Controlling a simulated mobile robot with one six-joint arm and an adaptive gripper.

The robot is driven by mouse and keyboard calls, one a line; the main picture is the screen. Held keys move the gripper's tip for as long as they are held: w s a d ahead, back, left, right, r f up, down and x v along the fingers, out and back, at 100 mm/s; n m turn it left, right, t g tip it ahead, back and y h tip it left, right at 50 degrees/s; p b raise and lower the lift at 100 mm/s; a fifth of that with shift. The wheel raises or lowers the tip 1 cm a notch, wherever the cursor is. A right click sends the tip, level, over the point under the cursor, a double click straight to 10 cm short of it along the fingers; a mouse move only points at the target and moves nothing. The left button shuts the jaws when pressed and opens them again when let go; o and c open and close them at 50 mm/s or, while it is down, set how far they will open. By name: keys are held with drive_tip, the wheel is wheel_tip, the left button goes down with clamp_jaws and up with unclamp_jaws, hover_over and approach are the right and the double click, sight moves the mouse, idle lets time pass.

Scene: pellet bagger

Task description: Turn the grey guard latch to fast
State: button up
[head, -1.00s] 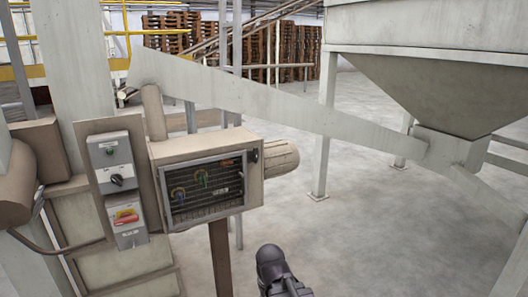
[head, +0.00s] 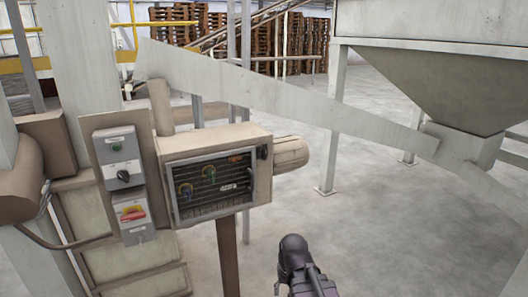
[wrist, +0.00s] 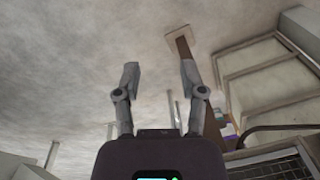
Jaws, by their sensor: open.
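The beige box (head: 228,140) has a grey-framed mesh guard (head: 212,206) on its front, with several coloured parts behind the mesh. A small dark grey piece (head: 264,152) sits at the guard's upper right edge and looks like the guard latch; its exact setting is too small to tell. In the wrist view my gripper (wrist: 160,76) is open and empty, its two fingers well apart. It is clear of the box, whose mesh corner (wrist: 272,166) shows at the lower right there. In the head view my dark arm is low, right of the box; the fingers cannot be made out.
Left of the box, a panel carries a grey unit with a black rotary switch (head: 123,176) and a red and yellow switch (head: 132,213). A brown post (head: 228,256) stands under the box. A hopper (head: 440,85) hangs at the right. Open floor lies right of the box.

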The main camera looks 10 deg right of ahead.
drive_tip(key=w+a+r+m+t+y+p, duration=0.25)
drive_tip(key=w+a+r+m+y, duration=0.2)
drive_tip(key=w, duration=0.45)
drive_tip(key=m+t+p, duration=0.6)
drive_tip(key=m+t, duration=0.8)
drive_tip(key=m, duration=1.3)
approach(266, 151)
drive_tip(key=v, duration=0.4)
drive_tip(key=shift+w, duration=0.15)
drive_tip(key=shift+w, duration=0.1)
drive_tip(key=x, duration=1.3)
drive_tip(key=shift+w+a, duration=0.2)
drive_tip(key=shift+w, duration=0.1)
clamp_jaws()
